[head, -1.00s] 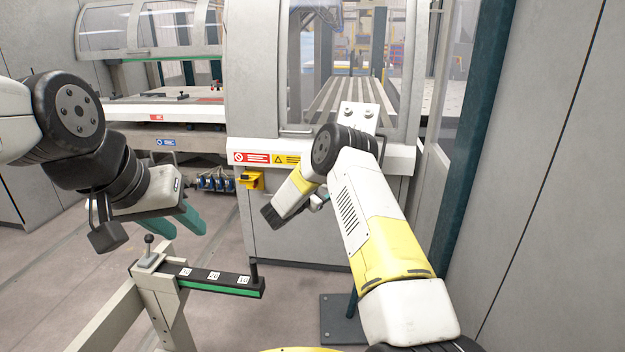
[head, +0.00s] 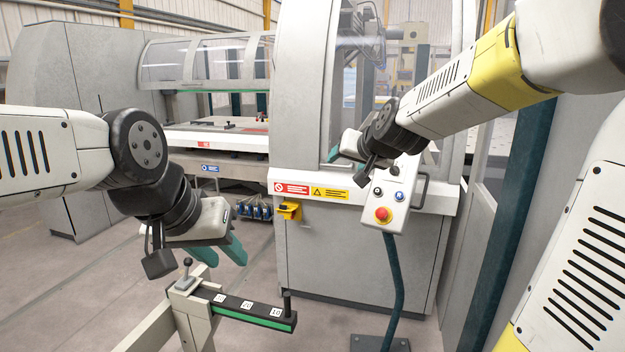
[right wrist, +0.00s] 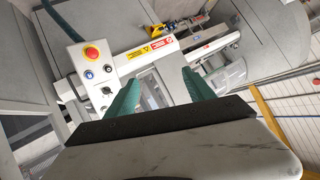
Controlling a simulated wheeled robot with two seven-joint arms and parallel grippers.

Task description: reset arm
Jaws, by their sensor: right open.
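My left gripper (head: 220,252) hangs at the left in the head view, its two teal fingers apart and pointing down, with nothing between them. It is above and behind the stand with the black and green bar. My right arm comes in from the upper right in the head view. My right gripper (head: 343,150) is raised in front of the machine's window, just left of and above the control box (head: 385,205). The right wrist view shows its teal fingers (right wrist: 160,92) wide apart and empty. The control box also shows there (right wrist: 88,70).
The control box carries a red stop button (head: 383,214) and stands on a teal post (head: 394,280). The grey machine front (head: 350,255) is close behind it. A bar with number labels (head: 250,308) stands low in front. Open floor (head: 70,285) lies at the left.

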